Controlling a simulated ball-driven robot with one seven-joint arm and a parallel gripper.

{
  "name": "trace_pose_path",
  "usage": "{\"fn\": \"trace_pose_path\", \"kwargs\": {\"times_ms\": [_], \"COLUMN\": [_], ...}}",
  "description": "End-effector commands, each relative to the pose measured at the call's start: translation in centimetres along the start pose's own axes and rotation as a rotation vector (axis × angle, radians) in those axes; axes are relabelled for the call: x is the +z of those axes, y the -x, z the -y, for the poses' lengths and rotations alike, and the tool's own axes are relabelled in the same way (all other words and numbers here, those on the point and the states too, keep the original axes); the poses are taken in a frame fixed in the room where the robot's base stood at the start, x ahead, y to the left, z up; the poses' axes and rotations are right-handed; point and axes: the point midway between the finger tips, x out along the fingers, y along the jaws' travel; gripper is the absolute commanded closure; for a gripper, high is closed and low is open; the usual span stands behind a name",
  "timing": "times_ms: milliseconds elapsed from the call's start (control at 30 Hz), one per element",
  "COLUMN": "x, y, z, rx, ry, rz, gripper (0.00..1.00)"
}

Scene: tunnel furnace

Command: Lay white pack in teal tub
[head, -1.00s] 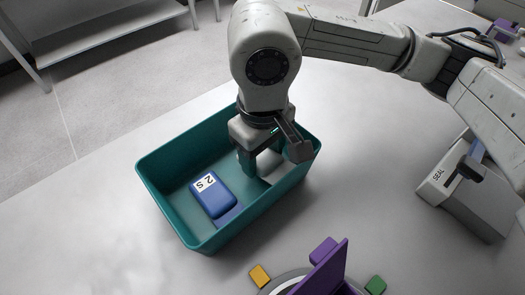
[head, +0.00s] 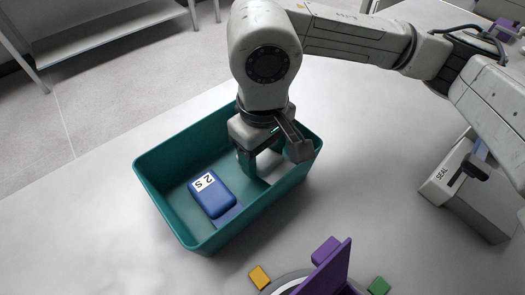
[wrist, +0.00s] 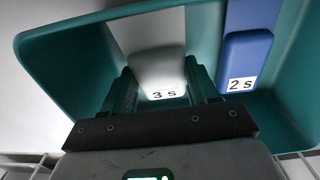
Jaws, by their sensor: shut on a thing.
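The teal tub (head: 165,207) stands on the grey table; in the wrist view its wall (wrist: 55,75) shows at the left. My gripper (head: 262,170) reaches down inside the tub's right part. Its fingers (wrist: 163,100) are shut on the white pack (wrist: 160,75), marked "3 S", one finger on each side. The pack (head: 271,165) is partly hidden behind a finger in the head view. I cannot tell whether its underside touches the tub floor.
A blue pack (head: 213,198) marked "2 S" lies in the tub, left of my gripper. A purple upright panel (head: 328,268) with yellow (head: 259,277) and green (head: 378,286) blocks stands at the front. A grey "SEAL" unit (head: 470,195) is at right.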

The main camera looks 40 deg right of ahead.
Motion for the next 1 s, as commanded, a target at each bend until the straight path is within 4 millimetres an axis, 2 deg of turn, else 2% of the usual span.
{"fn": "trace_pose_path", "kwargs": {"times_ms": [233,267,300,567,700,833,1000], "x": [0.02,0.02,0.02,0.01,0.01,0.00,0.00], "y": [0.01,0.01,0.01,0.01,0.01,0.00,0.00], "z": [0.01,0.01,0.01,0.00,0.00,-0.01,-0.01], "rx": [0.000,0.000,0.000,0.000,0.000,0.000,0.000], "ry": [0.001,0.001,0.001,0.000,0.000,0.000,0.000], "rz": [0.001,0.001,0.001,0.000,0.000,0.000,0.000], "gripper": [1.00,0.39,0.36,0.11,0.11,0.01,0.00]}}
